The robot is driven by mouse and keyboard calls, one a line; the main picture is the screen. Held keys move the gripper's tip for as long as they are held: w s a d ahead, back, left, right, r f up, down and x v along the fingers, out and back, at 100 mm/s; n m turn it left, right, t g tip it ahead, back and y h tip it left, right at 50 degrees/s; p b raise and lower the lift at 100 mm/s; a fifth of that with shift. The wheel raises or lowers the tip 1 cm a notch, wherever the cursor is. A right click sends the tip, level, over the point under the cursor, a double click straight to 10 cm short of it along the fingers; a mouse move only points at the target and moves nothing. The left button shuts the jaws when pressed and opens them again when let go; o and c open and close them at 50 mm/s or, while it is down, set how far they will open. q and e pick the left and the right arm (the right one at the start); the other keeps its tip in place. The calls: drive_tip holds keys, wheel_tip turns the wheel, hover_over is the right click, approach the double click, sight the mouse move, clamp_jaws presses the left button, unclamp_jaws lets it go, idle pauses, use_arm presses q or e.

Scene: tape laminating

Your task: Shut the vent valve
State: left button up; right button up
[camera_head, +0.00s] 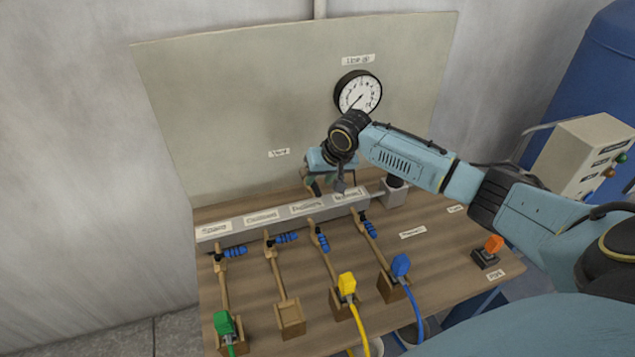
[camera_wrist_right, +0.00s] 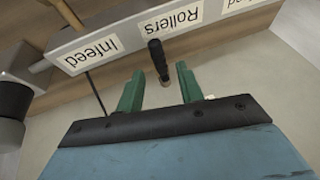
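A black-handled lever (camera_wrist_right: 157,58) shows in the right wrist view behind the manifold bar, with a small round end pointing toward my fingers; I take it to be the vent valve. The label that seems to read Vent (camera_head: 279,153) is on the back panel. My right gripper (camera_head: 315,186) is over the back edge of the bar in the head view. In the right wrist view its two green fingers (camera_wrist_right: 159,88) are apart, with the lever's near end in line with the gap. I cannot tell if they touch it. In the head view the lever is hidden by my gripper.
The labelled manifold bar (camera_head: 287,209) crosses the table. Several blue-handled valves (camera_head: 287,238) sit along its front, with green, yellow and blue connectors (camera_head: 400,265) nearer. A round gauge (camera_head: 358,93) hangs on the panel. An orange switch (camera_head: 494,244) is at the right.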

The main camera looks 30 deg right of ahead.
sight(315, 188)
drive_tip(key=shift+x, duration=1.25)
drive_tip(key=shift+c, duration=0.4)
clamp_jaws()
